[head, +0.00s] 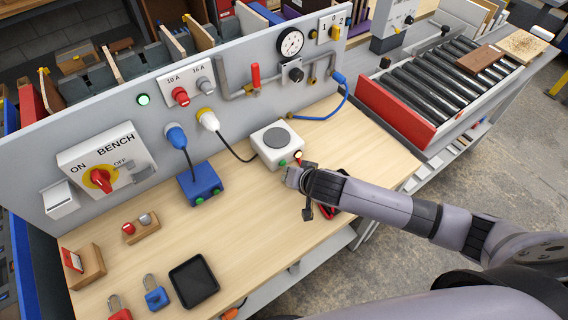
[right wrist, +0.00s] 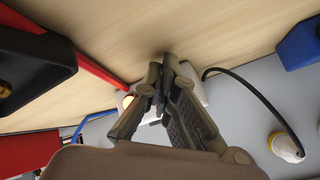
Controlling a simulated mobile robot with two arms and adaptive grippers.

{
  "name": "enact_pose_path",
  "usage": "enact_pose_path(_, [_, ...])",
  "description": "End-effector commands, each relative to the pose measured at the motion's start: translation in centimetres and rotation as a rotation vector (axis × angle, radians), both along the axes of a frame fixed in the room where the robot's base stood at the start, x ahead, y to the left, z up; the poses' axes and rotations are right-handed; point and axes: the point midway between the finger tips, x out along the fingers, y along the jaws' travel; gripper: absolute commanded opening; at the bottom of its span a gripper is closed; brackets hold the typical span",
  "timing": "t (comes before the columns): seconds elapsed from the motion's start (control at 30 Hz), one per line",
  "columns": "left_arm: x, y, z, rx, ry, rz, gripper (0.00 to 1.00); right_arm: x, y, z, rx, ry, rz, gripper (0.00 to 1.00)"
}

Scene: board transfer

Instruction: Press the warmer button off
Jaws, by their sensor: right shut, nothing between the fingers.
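The warmer (head: 276,137) is a white box with a round dark grey plate on top, standing on the wooden bench against the grey panel. Its front carries a green light (head: 282,163) and a small pale, lit-looking button (head: 298,154). My right gripper (head: 291,176) is shut and empty, just in front of the warmer's front right corner. In the right wrist view, the fingers (right wrist: 162,85) cover most of the warmer (right wrist: 196,83). The glowing button (right wrist: 127,101) shows beside a finger; whether they touch I cannot tell. My left gripper is out of view.
A red item (head: 327,211) lies partly under my right wrist. A blue box (head: 201,185) with a cable stands left of the warmer. A black tray (head: 193,282) and padlocks lie at the front left. Bench space to the right is clear.

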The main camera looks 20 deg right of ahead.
Motion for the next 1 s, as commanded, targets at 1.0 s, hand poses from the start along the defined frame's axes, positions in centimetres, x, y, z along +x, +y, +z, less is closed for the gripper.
enact_pose_path(1.0, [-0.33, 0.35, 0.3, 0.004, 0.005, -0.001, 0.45, 0.81, 0.28, 0.04, 0.001, 0.0, -0.001, 0.0])
